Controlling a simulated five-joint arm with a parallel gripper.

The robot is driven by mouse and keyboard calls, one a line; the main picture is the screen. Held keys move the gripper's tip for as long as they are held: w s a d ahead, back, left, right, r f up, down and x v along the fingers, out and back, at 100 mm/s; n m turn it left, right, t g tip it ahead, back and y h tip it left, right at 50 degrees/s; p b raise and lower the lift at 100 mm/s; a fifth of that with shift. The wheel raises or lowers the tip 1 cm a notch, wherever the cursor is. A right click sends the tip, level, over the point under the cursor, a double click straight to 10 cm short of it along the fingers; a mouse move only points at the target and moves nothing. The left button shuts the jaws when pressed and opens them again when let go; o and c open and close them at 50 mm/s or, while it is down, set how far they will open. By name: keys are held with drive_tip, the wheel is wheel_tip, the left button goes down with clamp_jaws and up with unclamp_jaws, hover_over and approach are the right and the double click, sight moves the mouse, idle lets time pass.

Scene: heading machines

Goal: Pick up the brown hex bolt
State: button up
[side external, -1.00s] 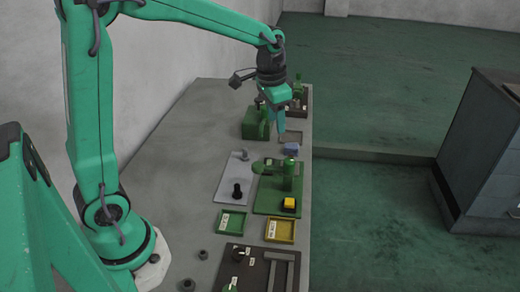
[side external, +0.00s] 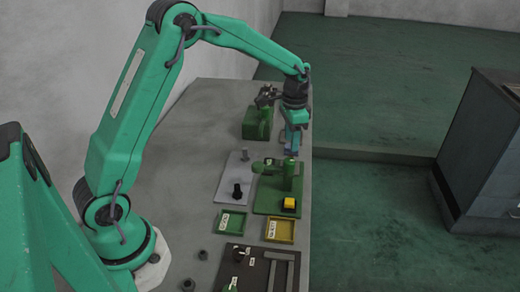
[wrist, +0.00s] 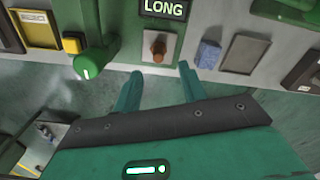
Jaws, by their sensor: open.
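The brown hex bolt (wrist: 158,48) shows in the wrist view as a small brown piece against a pale plate, just below a "LONG" sign (wrist: 166,8). My gripper (wrist: 160,82) is open and empty. Its two green fingers point toward the bolt, one to each side of its line, and their tips appear short of it. In the side external view my gripper (side external: 292,150) is low at the table's right edge, and I cannot make out the bolt there.
A blue block (wrist: 208,54) and a framed grey pad (wrist: 245,53) lie right of the bolt in the wrist view. A green machine (side external: 257,122), a green press (side external: 290,182), a green tray (side external: 232,222) and a yellow tray (side external: 281,230) stand on the grey table.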

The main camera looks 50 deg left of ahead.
sight(291, 156)
drive_tip(key=shift+d+f, duration=0.15)
drive_tip(key=shift+f, duration=3.45)
clamp_jaws()
